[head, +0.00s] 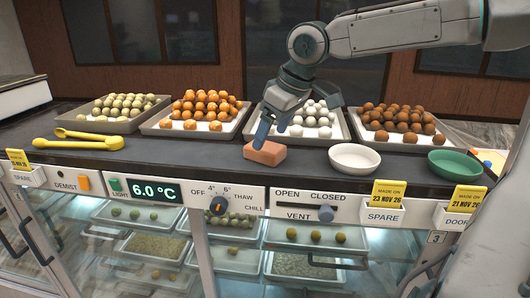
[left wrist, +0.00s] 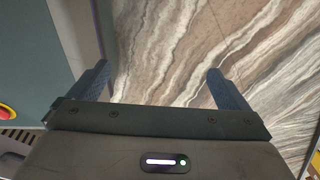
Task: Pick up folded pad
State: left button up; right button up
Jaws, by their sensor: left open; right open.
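The folded pad (head: 265,153) is a small salmon-orange block lying flat on the dark counter top, near its front edge, in the head view. My right gripper (head: 271,134) reaches down to it from above and behind. Its jaws are open, and the near finger is in front of the pad's upper edge. Whether a finger touches the pad I cannot tell. My left gripper (left wrist: 160,82) shows in the left wrist view, open and empty above a brown-and-white marbled floor.
Trays of sweets, such as the orange-ball tray (head: 160,127), line the counter behind the pad. A white bowl (head: 354,158) and a green bowl (head: 454,164) stand to its right. Yellow tongs (head: 85,141) lie left. The counter between tongs and pad is clear.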

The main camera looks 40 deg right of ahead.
aim_at(266, 146)
jog(key=x, duration=0.4)
jog(key=c, duration=1.1)
jog(key=shift+c, duration=0.2)
jog(key=shift+r, duration=0.55)
jog(key=shift+s+a+r, duration=0.1)
jog(key=shift+s+r, duration=0.05)
jog(key=shift+r, duration=0.45)
jog(key=shift+s+a+r, duration=0.15)
jog(key=shift+r, duration=0.45)
jog(key=s+a+r, duration=0.1)
jog(key=s+a, duration=0.9)
jog(key=s, duration=0.1)
jog(key=shift+s+r+b, duration=0.25)
jog(key=shift+s+b, duration=0.05)
jog(key=shift+b, duration=0.15)
